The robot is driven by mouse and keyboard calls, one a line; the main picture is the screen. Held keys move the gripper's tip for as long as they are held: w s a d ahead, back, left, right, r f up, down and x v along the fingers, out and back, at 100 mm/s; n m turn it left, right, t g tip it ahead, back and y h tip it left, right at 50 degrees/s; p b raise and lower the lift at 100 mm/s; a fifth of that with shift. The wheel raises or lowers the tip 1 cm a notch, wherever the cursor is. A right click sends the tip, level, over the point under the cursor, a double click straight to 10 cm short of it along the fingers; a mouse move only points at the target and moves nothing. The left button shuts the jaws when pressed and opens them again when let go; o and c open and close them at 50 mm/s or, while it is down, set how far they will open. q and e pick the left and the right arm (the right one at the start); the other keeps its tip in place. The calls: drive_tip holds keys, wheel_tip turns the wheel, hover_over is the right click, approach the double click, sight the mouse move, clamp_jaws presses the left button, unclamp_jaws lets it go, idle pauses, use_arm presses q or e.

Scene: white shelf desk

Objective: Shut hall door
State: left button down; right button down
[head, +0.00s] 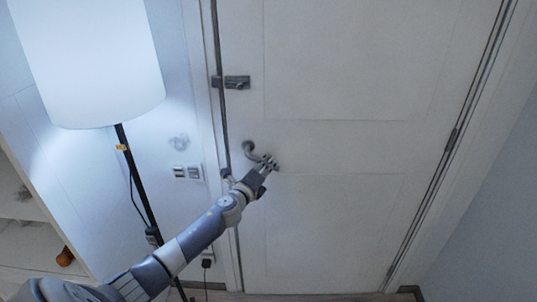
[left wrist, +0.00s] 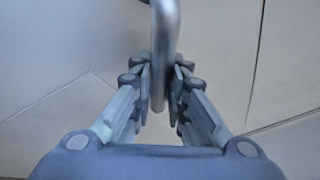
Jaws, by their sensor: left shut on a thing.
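The white hall door (head: 340,135) fills the middle of the head view and sits in or nearly in its frame, with a dark line along its left edge. A grey curved handle (head: 250,150) is on its left side, and a dark latch (head: 232,82) is above. My left gripper (head: 268,163) is at the handle. In the left wrist view the metal handle (left wrist: 165,40) runs down between the two fingers of my left gripper (left wrist: 160,85), which is shut on it. The fingers hide part of the handle in the head view. My right gripper is not in view.
A floor lamp with a lit white shade (head: 92,60) and a thin dark pole (head: 135,175) stands left of the door, close to my left arm. White shelves (head: 30,235) are at the lower left. Light switches (head: 187,172) are on the wall by the door.

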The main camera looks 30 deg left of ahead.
use_arm(q)
drive_tip(key=shift+s+a+f+m+g+p, duration=0.25)
drive_tip(key=shift+f+m+g+p, duration=0.3)
drive_tip(key=shift+m+p, duration=0.4)
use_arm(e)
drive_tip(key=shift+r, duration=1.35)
use_arm(q)
drive_tip(key=shift+a, duration=0.1)
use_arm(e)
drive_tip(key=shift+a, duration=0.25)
use_arm(q)
drive_tip(key=shift+w+a, duration=0.65)
drive_tip(key=shift+w, duration=0.15)
drive_tip(key=c, duration=1.7)
unclamp_jaws()
drive_tip(key=shift+d, duration=0.1)
drive_tip(key=shift+o, duration=0.7)
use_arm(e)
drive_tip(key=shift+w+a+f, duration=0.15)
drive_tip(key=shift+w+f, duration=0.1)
